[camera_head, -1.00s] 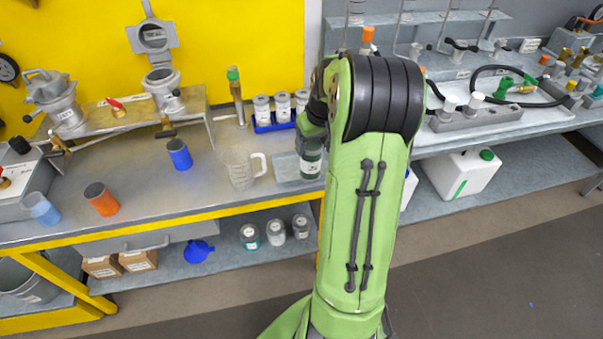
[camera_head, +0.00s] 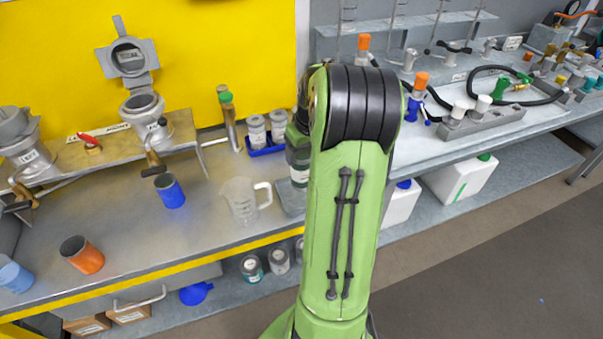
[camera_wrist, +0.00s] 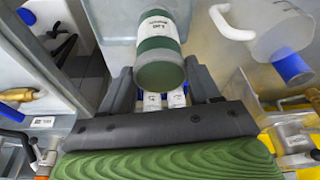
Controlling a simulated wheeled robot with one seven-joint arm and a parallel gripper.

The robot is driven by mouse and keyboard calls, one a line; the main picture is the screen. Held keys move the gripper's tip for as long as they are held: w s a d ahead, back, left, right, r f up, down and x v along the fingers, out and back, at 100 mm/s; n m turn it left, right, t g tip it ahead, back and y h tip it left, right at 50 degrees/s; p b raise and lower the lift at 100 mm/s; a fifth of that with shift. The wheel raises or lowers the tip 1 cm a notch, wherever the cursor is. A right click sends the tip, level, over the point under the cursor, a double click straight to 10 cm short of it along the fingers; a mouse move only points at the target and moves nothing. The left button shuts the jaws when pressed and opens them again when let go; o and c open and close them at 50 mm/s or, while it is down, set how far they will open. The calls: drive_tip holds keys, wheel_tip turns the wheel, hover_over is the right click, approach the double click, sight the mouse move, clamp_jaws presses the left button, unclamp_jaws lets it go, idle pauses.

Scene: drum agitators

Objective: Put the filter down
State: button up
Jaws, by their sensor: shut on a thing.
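My gripper (camera_wrist: 161,88) is shut on a green-and-white labelled jar (camera_wrist: 158,50), the only thing between its fingers. The label's small print is hard to read, so I cannot confirm it is the filter. In the head view the jar (camera_head: 299,168) shows partly behind my arm, below my mostly hidden gripper (camera_head: 297,138). The jar is over or on a grey tray (camera_head: 290,200) on the bench; I cannot tell whether it touches. The tray (camera_wrist: 112,18) also shows behind the jar in the wrist view.
A clear beaker (camera_head: 240,200) stands just left of the jar. A blue rack (camera_head: 264,149) with white jars is behind. Blue (camera_head: 170,191) and orange (camera_head: 82,255) cups stand further left. Hoses and fittings (camera_head: 510,90) crowd the right bench. Bare bench lies front left.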

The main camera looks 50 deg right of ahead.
drive_tip(key=x, duration=0.3)
drive_tip(key=b+x, duration=0.1)
drive_tip(key=shift+s+a+f, duration=0.2)
drive_tip(key=shift+s+f, duration=0.1)
drive_tip(key=shift+f, duration=0.25)
drive_tip(key=shift+f, duration=0.2)
drive_tip(key=o, duration=1.4)
